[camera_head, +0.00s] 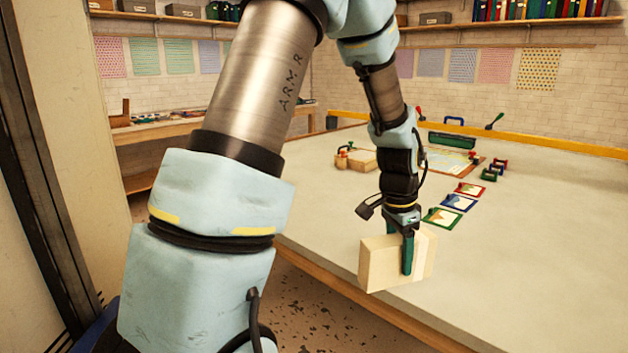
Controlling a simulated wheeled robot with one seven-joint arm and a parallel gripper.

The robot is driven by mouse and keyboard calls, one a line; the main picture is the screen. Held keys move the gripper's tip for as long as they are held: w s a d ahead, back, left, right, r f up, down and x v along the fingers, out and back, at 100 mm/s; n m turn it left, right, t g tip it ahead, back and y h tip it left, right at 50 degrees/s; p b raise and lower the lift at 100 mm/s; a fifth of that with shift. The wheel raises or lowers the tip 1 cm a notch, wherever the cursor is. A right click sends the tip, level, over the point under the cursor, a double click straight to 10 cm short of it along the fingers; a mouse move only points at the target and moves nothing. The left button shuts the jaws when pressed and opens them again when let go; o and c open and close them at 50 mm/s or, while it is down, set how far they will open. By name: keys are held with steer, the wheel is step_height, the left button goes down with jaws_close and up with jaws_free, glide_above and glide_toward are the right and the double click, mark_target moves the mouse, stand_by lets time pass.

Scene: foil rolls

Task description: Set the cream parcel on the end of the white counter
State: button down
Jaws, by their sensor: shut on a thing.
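The cream parcel (382,266) is a pale box with a lighter right part. It is held upright at the near left edge of the white counter (520,270). My gripper (408,262) reaches down from above and is shut on the parcel, with one green finger in front of its near face. The other finger is hidden behind the parcel. The parcel's lower left part overlaps the counter's wooden front edge in the picture. I cannot tell whether its underside touches the counter top.
Small framed cards (441,218) lie in a row behind the parcel. Farther back are a wooden block (362,160), a green toolbox (452,140) and small red, blue and green items (494,170). The counter's right part is clear. A wooden side bench (160,130) stands at the back left.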

steer(key=w+a+f+n, duration=0.3)
steer(key=a+f+n, duration=0.1)
steer(key=a, duration=0.5)
steer(key=w+a+f+n+y, duration=0.1)
steer(key=w+a+f+n, duration=0.2)
steer(key=a, duration=0.6)
steer(key=w+a+f+n+t, duration=0.1)
steer(key=w+a+f+n, duration=0.2)
steer(key=a, duration=0.7)
step_height(320, 180, down, 2)
steer(key=n, duration=0.4)
steer(key=shift+n, duration=0.3)
steer(key=shift+w, duration=0.1)
